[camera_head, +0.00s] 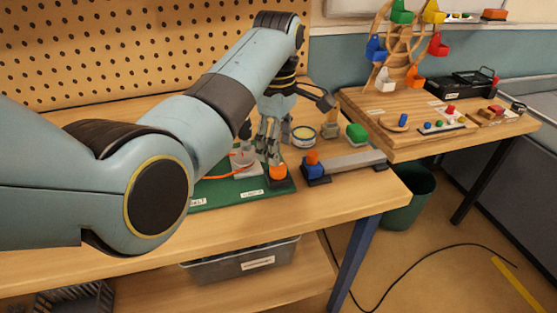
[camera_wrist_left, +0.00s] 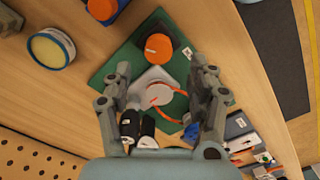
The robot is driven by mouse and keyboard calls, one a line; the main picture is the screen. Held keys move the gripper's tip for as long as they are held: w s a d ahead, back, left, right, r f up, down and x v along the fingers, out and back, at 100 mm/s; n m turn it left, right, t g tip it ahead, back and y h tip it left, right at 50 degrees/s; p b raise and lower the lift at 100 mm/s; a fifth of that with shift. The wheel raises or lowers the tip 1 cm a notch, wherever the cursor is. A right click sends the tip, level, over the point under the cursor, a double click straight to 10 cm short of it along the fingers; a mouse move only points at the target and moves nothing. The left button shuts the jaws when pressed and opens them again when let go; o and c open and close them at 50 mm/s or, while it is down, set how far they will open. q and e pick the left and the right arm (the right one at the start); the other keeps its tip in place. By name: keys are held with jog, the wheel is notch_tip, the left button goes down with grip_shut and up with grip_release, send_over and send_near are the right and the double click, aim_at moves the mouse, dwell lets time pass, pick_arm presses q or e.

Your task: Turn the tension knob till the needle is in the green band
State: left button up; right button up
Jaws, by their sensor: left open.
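An orange knob (camera_head: 278,171) sits on a dark base at the right end of a green board (camera_head: 238,199). The left wrist view shows its round orange top (camera_wrist_left: 158,47) with a white mark. Beside it on the board is a light grey plate (camera_wrist_left: 146,86) with a thin orange cord looped over it. I cannot make out a needle or a green band. My left gripper (camera_head: 270,155) is open and empty, pointing down just above and behind the knob. In the left wrist view its spread fingers (camera_wrist_left: 163,66) have the knob beyond their tips. My right gripper is not in view.
Right of the board stand a blue block with an orange top (camera_head: 313,165), a grey bar (camera_head: 352,160), a round tin (camera_head: 303,136) and a green block (camera_head: 356,132). Dark cylinders (camera_wrist_left: 147,131) lie near the fingers. The bench front is clear.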

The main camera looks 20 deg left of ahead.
aim_at(278, 170)
pick_arm(q)
notch_tip(278, 170, down, 4)
jog(key=shift+w+r, duration=0.15)
jog(key=shift+r, duration=0.05)
jog(key=shift+f, duration=1.05)
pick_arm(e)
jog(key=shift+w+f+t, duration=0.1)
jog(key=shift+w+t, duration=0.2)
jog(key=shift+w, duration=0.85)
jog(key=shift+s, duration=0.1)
pick_arm(q)
jog(key=c, duration=1.1)
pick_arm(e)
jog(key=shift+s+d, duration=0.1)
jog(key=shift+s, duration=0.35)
